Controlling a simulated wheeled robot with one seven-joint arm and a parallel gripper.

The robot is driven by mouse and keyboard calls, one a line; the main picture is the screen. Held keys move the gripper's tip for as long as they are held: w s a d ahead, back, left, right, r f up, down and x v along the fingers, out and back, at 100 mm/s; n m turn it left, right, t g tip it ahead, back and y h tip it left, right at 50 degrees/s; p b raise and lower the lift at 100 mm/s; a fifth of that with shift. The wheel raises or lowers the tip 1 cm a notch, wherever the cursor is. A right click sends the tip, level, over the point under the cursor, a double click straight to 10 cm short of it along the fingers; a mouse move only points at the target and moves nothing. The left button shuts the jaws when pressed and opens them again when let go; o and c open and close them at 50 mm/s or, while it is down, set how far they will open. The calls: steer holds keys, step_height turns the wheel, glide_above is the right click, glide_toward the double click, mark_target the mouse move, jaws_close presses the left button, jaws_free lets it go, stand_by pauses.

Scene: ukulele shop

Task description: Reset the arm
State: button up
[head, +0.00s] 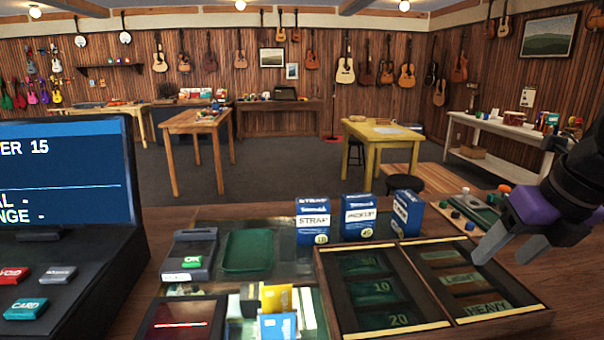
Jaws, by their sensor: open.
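My gripper (506,252) is at the right of the head view, with my dark arm and a purple band behind it. Its two grey fingers point down and left, apart and with nothing between them. It hangs over the right edge of the wooden compartment tray (410,262), near its "HEAVY" side. I cannot tell how high above the tray the fingertips are.
Several blue boxes (313,221) stand behind the tray. A card reader (189,256), a green dish (248,250) and upright cards (276,297) are left of it. A register screen (66,172) fills the left. A yellow table (383,134) stands beyond the counter.

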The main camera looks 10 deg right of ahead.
steer(key=w+a+r+m+t+y, duration=0.3)
steer(key=w+a+r+m+t, duration=0.15)
steer(key=r+m+t, duration=0.35)
steer(key=w+a+r+m+t+y, duration=0.35)
steer(key=w+r+m+t, duration=0.2)
steer(key=m, duration=0.45)
steer(key=s+f+m+t+h+p, duration=0.1)
steer(key=s+f+m+t+h, duration=0.2)
steer(key=s+f+m+h, duration=1.3)
steer(key=s+a+f+g+y, duration=0.3)
steer(key=s+f, duration=0.7)
steer(key=s, duration=0.4)
steer(key=s+a+f+g+y, duration=0.3)
steer(key=s+a+f+y, duration=0.2)
steer(key=s+f, duration=0.5)
steer(key=s+y+p, duration=0.1)
steer(key=s, duration=0.3)
steer(key=shift+s+a+f+m, duration=0.2)
steer(key=shift+s+a+m, duration=0.1)
steer(key=shift+m, duration=0.1)
